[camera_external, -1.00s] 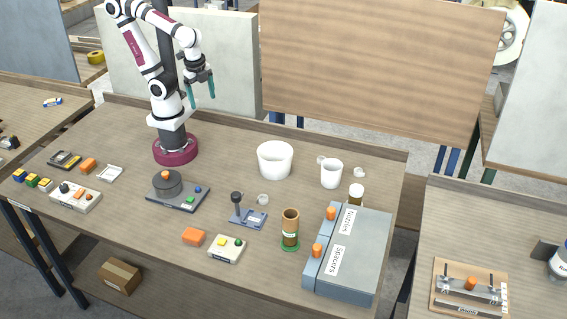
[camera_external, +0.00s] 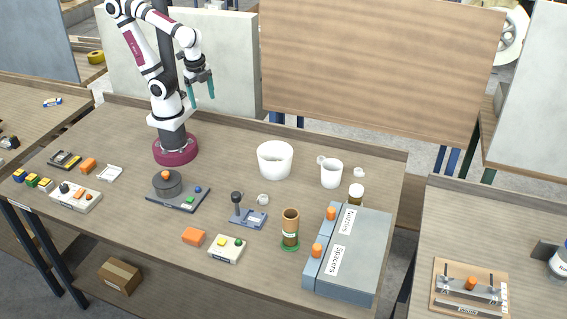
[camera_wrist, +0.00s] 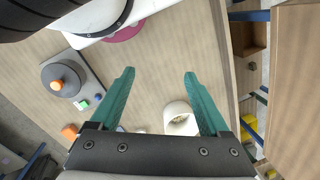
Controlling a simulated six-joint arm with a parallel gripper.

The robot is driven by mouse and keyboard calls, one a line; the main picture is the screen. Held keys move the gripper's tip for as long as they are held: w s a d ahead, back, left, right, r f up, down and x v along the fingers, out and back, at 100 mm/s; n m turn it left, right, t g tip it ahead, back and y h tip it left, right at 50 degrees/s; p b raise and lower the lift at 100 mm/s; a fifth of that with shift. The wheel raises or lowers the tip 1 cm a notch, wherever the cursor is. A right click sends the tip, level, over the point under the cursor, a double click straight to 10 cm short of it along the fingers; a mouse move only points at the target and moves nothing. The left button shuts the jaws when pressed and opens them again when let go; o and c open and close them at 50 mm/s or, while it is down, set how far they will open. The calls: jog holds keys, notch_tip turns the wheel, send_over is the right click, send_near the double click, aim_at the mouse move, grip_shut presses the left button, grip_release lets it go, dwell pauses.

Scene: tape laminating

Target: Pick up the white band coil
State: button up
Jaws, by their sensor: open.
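A small white ring-shaped piece (camera_external: 263,199), which looks like the white band coil, lies on the table just right of the joystick block. A small pale spot in the wrist view (camera_wrist: 140,131) may be the same piece; it is too small to be sure. My gripper (camera_external: 201,84) hangs high above the back of the table, left of and well above that piece. Its two teal fingers are spread apart with nothing between them, as the wrist view (camera_wrist: 159,73) also shows.
A white tub (camera_external: 275,161) and a white mug (camera_external: 331,174) stand behind the ring. The joystick block (camera_external: 247,217) is close on its left, and a brown tube (camera_external: 290,228) stands in front. Blue-grey boxes (camera_external: 352,255) fill the right. A dial unit (camera_external: 178,192) sits left.

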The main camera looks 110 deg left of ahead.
jog(key=w+d+f+n+h, duration=0.1)
jog(key=w+d+n+h, duration=0.15)
jog(key=d+n, duration=0.2)
jog(key=n+t+h, duration=0.4)
jog(key=n+h, duration=0.1)
jog(key=n, duration=2.1)
send_over(263, 197)
jog(key=s+a, duration=0.5)
jog(key=a, duration=0.3)
notch_tip(263, 197, down, 8)
jog(key=x, duration=1.5)
jog(key=shift+s+f, duration=0.1)
jog(key=shift+s, duration=0.05)
grip_shut()
